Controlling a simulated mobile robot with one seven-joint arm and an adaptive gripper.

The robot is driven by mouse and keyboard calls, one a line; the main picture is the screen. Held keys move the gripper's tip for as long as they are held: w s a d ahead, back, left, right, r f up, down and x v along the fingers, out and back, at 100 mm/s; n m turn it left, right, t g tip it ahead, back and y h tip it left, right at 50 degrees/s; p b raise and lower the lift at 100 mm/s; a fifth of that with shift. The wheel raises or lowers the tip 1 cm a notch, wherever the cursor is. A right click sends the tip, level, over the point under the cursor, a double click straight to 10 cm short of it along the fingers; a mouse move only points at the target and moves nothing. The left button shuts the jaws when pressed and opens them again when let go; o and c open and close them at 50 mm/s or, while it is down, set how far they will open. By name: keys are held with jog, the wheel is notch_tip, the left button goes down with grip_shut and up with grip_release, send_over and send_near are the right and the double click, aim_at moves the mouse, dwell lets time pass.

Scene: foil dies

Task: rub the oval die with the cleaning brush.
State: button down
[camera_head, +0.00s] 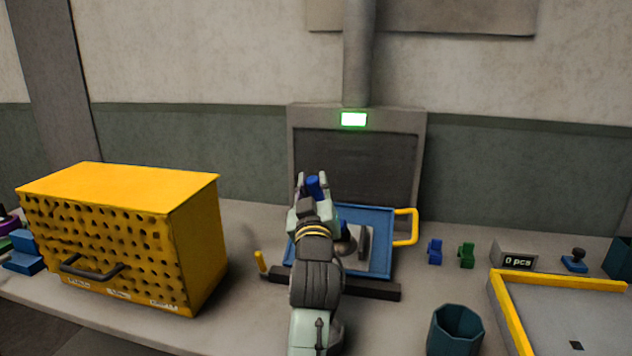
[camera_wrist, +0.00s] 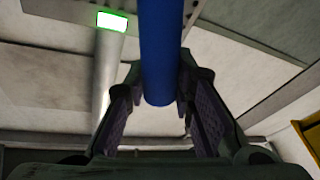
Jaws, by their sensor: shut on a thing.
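My gripper (camera_head: 312,184) is raised in front of the grey hood, over the blue tray, and is shut on a blue rod (camera_head: 315,188). In the wrist view the rod (camera_wrist: 161,55) stands between the two fingers; it looks like a handle, and no bristles show. A blue tray (camera_head: 378,215) with a yellow handle (camera_head: 411,227) lies under the hood, partly hidden by my arm. In it are a dark rounded piece (camera_head: 346,244) and a grey upright piece (camera_head: 364,243). I cannot tell which, if either, is the oval die.
A yellow perforated box (camera_head: 195,235) stands at the left. The grey hood (camera_head: 415,150) has a lit green panel (camera_head: 354,119). Small blue (camera_head: 434,251) and green (camera_head: 466,255) pieces, a counter (camera_head: 515,258), a dark cup (camera_head: 455,330) and a yellow-rimmed tray (camera_head: 510,310) are at the right.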

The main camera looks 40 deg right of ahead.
jog(key=s+a+f, duration=0.1)
jog(key=s+a+f+b, duration=0.1)
jog(key=a, duration=0.1)
jog(key=shift+s+a+f, duration=0.1)
jog(key=shift+s+f, duration=0.05)
jog(key=shift+s, duration=0.2)
dwell(0.4)
notch_tip(320, 180, up, 5)
jog(key=s+a+p, duration=0.2)
jog(key=p, duration=0.2)
jog(key=shift+a, duration=0.15)
jog(key=r, duration=0.2)
jog(key=s+a+r, duration=0.1)
jog(key=shift+p, duration=0.4)
jog(key=shift+w+f, duration=0.1)
dwell(0.4)
